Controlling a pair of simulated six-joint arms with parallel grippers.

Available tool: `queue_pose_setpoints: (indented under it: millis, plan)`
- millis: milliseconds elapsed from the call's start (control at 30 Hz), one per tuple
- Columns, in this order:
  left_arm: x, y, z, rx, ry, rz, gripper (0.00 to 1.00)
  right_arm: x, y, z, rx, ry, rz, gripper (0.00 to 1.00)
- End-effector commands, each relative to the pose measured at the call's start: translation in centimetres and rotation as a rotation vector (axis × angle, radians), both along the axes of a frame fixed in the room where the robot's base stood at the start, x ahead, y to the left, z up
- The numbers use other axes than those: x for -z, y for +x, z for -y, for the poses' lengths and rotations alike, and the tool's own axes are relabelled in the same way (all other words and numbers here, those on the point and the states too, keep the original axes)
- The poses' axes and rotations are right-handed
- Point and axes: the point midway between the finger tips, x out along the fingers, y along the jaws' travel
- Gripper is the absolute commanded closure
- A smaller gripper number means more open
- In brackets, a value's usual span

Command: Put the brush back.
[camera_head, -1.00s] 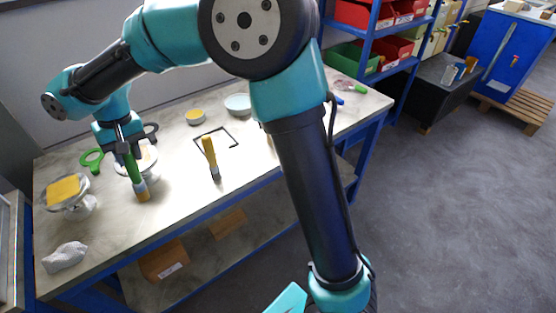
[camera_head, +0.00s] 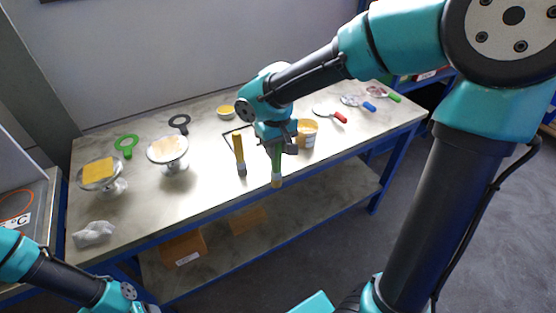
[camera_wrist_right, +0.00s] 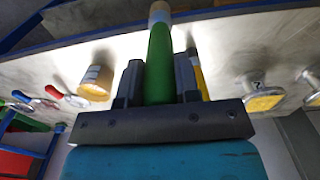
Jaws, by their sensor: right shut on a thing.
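My right gripper (camera_head: 276,148) is shut on a green-handled brush (camera_head: 276,164). The brush hangs about upright with its pale bristle end down, near the front edge of the table. In the right wrist view the green handle (camera_wrist_right: 159,65) is between the two fingers. Part of a black outline (camera_head: 203,134) on the table shows behind the yellow brush. My left arm shows at the lower left, but its gripper is out of view.
A yellow-orange tub (camera_head: 308,128) stands close right of the gripper. Two flanged vessels, one with a yellow top (camera_head: 99,171) and one with a pale top (camera_head: 168,149), stand left. A crumpled cloth (camera_head: 94,233) lies front left. Red, blue and green-handled tools lie right.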

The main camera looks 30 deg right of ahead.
Motion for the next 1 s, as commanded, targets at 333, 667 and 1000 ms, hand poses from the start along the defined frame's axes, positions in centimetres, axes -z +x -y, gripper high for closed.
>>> queue_pose_setpoints:
  millis: [333, 667, 1000]
  plan:
    - [0.0, 0.0, 0.0, 0.000, 0.000, 0.000, 0.39, 0.1, 1.0, 0.6, 0.002, 0.000, -0.002, 0.94]
    - [0.0, 0.0, 0.0, 0.000, 0.000, 0.000, 0.39, 0.8, 6.5, 3.9, 0.004, 0.000, -0.002, 0.94]
    - [0.0, 0.0, 0.0, 0.000, 0.000, 0.000, 0.39, 1.4, 12.3, 7.5, 0.003, 0.001, -0.002, 0.94]
